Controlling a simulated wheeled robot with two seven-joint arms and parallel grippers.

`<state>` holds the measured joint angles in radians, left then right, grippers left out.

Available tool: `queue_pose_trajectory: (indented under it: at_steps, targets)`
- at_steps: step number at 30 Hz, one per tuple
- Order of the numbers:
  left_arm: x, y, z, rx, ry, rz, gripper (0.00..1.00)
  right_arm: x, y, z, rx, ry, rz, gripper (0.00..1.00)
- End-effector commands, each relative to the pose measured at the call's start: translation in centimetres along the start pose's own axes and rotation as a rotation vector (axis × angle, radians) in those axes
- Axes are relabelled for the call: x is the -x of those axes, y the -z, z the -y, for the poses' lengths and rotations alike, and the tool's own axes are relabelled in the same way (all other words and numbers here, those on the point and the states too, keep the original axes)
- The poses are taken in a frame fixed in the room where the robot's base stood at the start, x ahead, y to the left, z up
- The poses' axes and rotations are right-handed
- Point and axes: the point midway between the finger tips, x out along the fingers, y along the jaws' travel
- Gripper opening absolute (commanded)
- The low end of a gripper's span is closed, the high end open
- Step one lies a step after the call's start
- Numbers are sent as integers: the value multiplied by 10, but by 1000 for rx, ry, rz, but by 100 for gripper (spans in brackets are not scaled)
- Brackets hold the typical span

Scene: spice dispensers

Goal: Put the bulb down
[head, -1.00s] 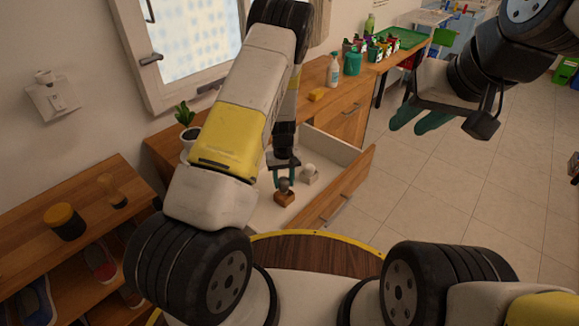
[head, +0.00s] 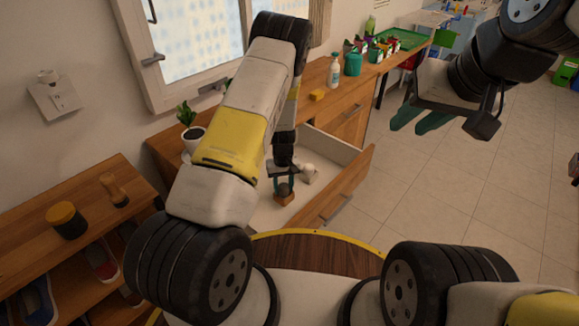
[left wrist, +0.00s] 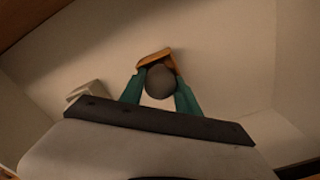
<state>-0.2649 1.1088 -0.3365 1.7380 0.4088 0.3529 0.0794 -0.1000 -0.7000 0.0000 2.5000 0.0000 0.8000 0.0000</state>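The bulb (head: 284,188) is a dark grey ball on a small orange-brown wooden block (head: 285,200). It is in the open white drawer (head: 262,216); whether the block touches the drawer floor is hard to tell. My left gripper (head: 284,192) points down into the drawer, with teal fingers on both sides of the ball. In the left wrist view the grey ball (left wrist: 160,82) sits between the fingertips, apparently touching both, with the wooden block (left wrist: 155,58) beyond it. My right gripper (head: 425,120) hangs at the upper right, empty, its two teal fingers apart.
A white ball-and-block piece (head: 308,172) stands right beside the left gripper in the drawer. The drawer front (head: 335,195) bounds the right side. Bare drawer floor lies at the front left. A potted plant (head: 191,128) stands on the counter behind.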

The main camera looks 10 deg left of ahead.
Motion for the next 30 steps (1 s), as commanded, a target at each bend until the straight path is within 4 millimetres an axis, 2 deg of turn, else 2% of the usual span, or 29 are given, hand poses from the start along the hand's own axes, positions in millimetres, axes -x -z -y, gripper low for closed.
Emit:
queue_pose_trajectory:
  at_steps: [1, 3, 10, 14, 18, 24, 30]
  targets:
    - [-11, -9, -4, 0, -1, 12, 46, 0, 0, 0, 0, 0, 0, 33]
    - [-11, -9, -4, 0, -1, 12, 60, 0, 0, 0, 0, 0, 0, 33]
    - [-1, -9, -4, 0, -1, 12, 60, 0, 0, 0, 0, 0, 0, 33]
    - [24, -7, -4, -2, -1, 10, 60, 0, 0, 0, 0, 0, 0, 33]
    - [58, -6, -3, -2, -1, 9, 60, 0, 0, 0, 0, 0, 0, 33]
    - [99, -5, -3, -2, 0, 9, 60, 0, 0, 0, 0, 0, 0, 33]
    - [121, -5, -2, 0, 1, 9, 60, 0, 0, 0, 0, 0, 0, 33]
